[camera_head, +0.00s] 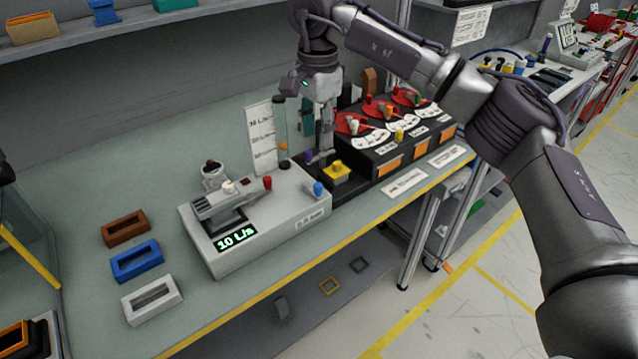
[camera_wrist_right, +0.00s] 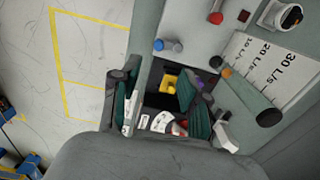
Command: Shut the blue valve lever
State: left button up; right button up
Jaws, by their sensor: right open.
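The blue valve lever (camera_head: 318,188) has a rounded blue knob and sits at the right front corner of the grey flow module (camera_head: 300,228). In the right wrist view the blue knob (camera_wrist_right: 158,44) lies beyond the fingertips, beside a grey-blue cylinder. The module's display (camera_head: 235,238) reads 10 L/s. My right gripper (camera_head: 318,152) is open and empty, pointing down behind the lever, near a yellow knob. My left gripper is not in view.
A black box (camera_head: 362,172) with red levers and the yellow knob (camera_head: 336,168) stands right of the module. A red knob (camera_head: 267,182) and an upright scale card (camera_head: 261,140) are close by. Brown, blue and white trays (camera_head: 137,261) lie left. The table's front edge has a yellow stripe.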

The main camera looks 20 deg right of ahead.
aim_at(318, 184)
notch_tip(318, 184, down, 14)
jog(key=p, duration=0.3)
jog(key=shift+d+r, duration=0.1)
jog(key=shift+r, duration=0.1)
grip_shut()
